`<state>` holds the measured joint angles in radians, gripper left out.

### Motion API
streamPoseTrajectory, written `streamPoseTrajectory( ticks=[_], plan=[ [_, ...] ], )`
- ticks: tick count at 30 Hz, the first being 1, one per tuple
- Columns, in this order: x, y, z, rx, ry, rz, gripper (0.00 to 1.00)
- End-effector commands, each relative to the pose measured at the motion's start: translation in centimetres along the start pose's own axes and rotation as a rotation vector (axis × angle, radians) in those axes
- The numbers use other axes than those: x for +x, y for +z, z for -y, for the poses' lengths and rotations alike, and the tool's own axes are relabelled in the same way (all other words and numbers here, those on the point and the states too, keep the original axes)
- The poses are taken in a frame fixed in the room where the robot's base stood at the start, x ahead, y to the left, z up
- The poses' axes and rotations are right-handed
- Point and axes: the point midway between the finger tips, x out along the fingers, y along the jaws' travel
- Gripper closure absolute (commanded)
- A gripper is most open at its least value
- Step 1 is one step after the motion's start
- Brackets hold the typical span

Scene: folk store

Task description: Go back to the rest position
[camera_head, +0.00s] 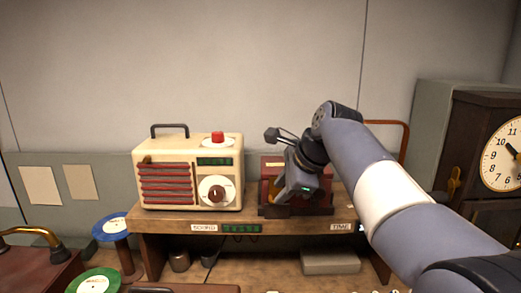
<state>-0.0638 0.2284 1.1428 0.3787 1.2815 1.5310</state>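My arm reaches in from the lower right, and my gripper (272,134) is at its end, in front of the wall above the wooden shelf (285,226). Its fingers point up and to the left, to the right of the cream radio (190,172). The fingertips are small and dark here, so I cannot tell whether they are open or shut. A red box-like thing (272,172) stands on the shelf behind my wrist and is partly hidden by it.
A red button (217,137) sits on top of the radio. A dark wooden clock (473,150) stands at the right. A blue disc (112,227) and a green disc (94,283) are at the lower left. The wall above the radio is clear.

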Motion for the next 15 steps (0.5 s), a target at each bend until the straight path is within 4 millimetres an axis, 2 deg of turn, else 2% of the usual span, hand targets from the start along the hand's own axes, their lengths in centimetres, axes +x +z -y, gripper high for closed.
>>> streamPoseTrajectory(
  ticks=[1,15],
  plan=[
    [-0.6,0.2,0.4,0.009,0.020,-0.001,0.70],
    [-1.5,0.6,1.5,0.095,0.227,-0.004,0.70]
  ],
)
